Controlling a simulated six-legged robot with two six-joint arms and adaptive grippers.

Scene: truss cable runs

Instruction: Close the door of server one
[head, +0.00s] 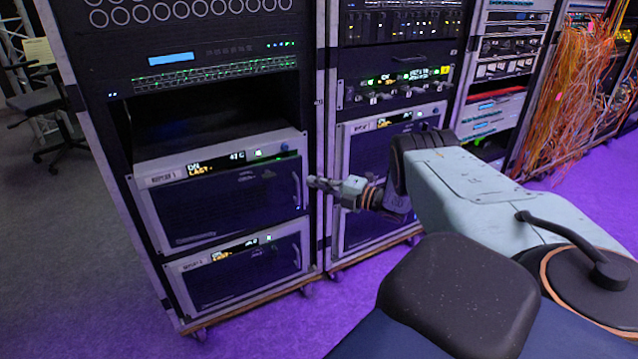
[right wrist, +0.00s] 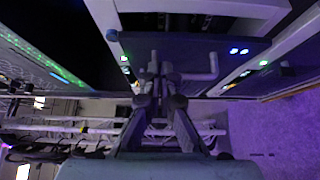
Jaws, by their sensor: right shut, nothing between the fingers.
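Server one (head: 215,195) is the upper grey unit low in the left rack, with a lit display and a small label at its top left. Its dark door panel (head: 230,205) covers the front; I cannot tell whether it is fully flush. A handle (head: 297,190) is near the door's right edge. My right gripper (head: 318,184) is shut and empty, just right of that edge. In the right wrist view, the closed fingertips (right wrist: 163,70) are beside a pale bent handle (right wrist: 204,68) in front of a dark panel; contact is unclear. My left gripper is out of view.
A similar unit (head: 240,268) sits below server one. The neighbouring rack (head: 385,130) stands close on the right, behind my right arm. Orange cables (head: 575,85) hang farther right. A chair (head: 45,110) stands at far left. Purple-lit floor (head: 270,335) in front is clear.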

